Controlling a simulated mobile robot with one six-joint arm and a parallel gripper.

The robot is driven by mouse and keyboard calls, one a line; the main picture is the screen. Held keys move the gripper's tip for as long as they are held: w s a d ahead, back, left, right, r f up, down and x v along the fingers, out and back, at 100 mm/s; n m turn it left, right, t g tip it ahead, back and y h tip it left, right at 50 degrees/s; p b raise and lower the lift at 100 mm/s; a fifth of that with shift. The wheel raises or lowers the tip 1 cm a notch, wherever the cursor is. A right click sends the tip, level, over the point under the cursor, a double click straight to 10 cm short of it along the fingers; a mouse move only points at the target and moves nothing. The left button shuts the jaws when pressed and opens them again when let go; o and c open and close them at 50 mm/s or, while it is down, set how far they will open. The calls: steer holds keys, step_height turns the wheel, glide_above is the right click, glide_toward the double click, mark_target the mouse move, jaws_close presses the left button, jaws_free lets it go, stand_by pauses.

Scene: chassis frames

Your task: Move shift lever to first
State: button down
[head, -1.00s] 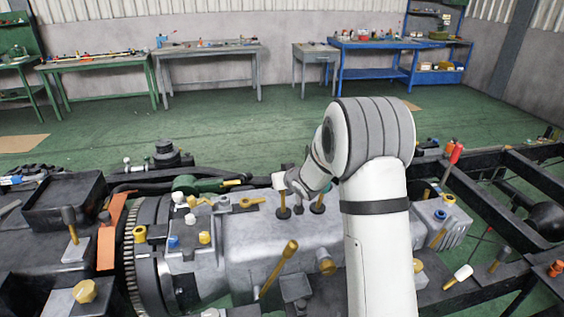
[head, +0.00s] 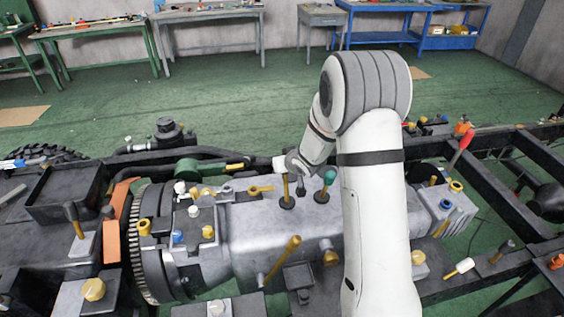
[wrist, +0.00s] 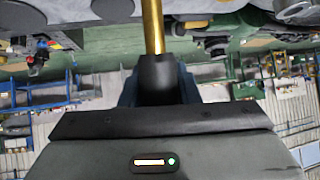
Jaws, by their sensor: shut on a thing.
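A gold lever (head: 286,188) stands on top of the grey gearbox (head: 268,235), rising from a round dark base. Its upper end is hidden at my gripper (head: 285,165) in the head view. In the wrist view my gripper (wrist: 155,90) is shut on the lever's black knob (wrist: 155,72), with dark fingers on both sides. The gold shaft (wrist: 152,25) runs out from the knob to the top of that view. A second lever with a teal knob (head: 329,178) stands to the right, apart from my gripper. Any gear markings are not readable.
A longer gold lever (head: 280,258) leans on the near side of the gearbox. A red-tipped lever (head: 460,148) stands on the frame at right. Small coloured caps and fittings crowd the gearbox's left top. Open green floor (head: 215,90) lies behind.

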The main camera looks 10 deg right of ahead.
steer(key=c, duration=1.5)
jaws_free()
steer(key=shift+a, duration=0.1)
steer(key=o, duration=0.3)
steer(key=shift+w+f, duration=0.15)
steer(key=shift+o, duration=0.5)
steer(key=v, duration=0.8)
